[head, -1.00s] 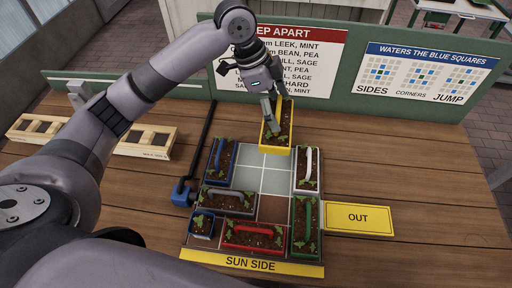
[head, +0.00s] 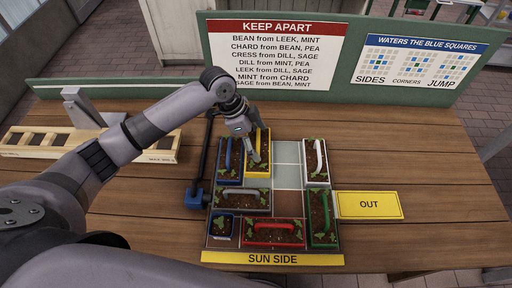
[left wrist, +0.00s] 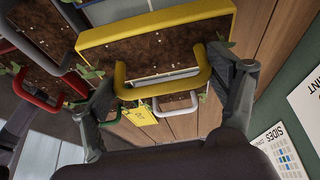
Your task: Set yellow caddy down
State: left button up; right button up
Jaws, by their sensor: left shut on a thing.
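The yellow caddy (head: 265,145), a long soil-filled planter with a handle, is in the back part of the tray area, just right of the blue caddy (head: 229,181). My left gripper (head: 254,160) is shut on its yellow handle, which shows between the fingers in the left wrist view (left wrist: 165,90). The caddy looks roughly level, lined up with the tray's second column. I cannot tell whether its base touches the tray (head: 288,178). My right gripper is not in view.
A white caddy (head: 316,180) and a green one (head: 323,240) stand along the right side. Grey (head: 236,208), red (head: 273,244) and small dark blue (head: 221,235) planters fill the front left. Bare cells lie right of the yellow caddy. An OUT plate (head: 369,205) is on the right.

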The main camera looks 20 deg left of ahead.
pick_arm(q)
jog(key=shift+d+f, duration=0.15)
jog(key=shift+f, duration=0.4)
notch_tip(320, 180, down, 3)
jog(key=shift+f+p, duration=0.15)
jog(key=shift+p, duration=0.2)
jog(key=shift+f, duration=0.25)
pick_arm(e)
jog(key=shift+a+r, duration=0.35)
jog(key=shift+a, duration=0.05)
pick_arm(q)
jog(key=shift+f, duration=0.1)
jog(key=o, duration=1.8)
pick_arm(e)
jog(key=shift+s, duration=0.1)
